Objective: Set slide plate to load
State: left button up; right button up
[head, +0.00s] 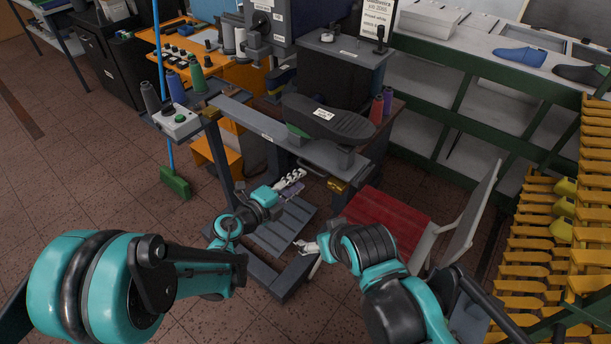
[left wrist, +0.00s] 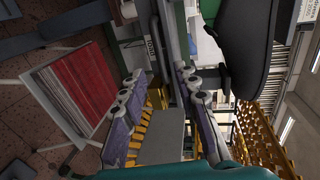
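A black sole-shaped plate (head: 345,124) with a small white label lies above a long grey rail (head: 258,122) on the machine; I cannot read the label to tell if it is the slide plate. The black plate also fills the upper right of the left wrist view (left wrist: 258,50). My left gripper (head: 291,184) is below and in front of the rail, apart from the plate. Its purple-padded fingers (left wrist: 163,112) are spread with nothing held between them. My right gripper (head: 307,247) is lower, over the machine's foot; its fingers are too small to judge.
A red-seated chair (head: 388,217) stands right of the machine. Yellow racks (head: 541,244) are at the far right. Floor is open at the left.

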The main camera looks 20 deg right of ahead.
pick_arm(q)
jog(key=v, duration=0.6)
jog(key=shift+s+a, duration=0.25)
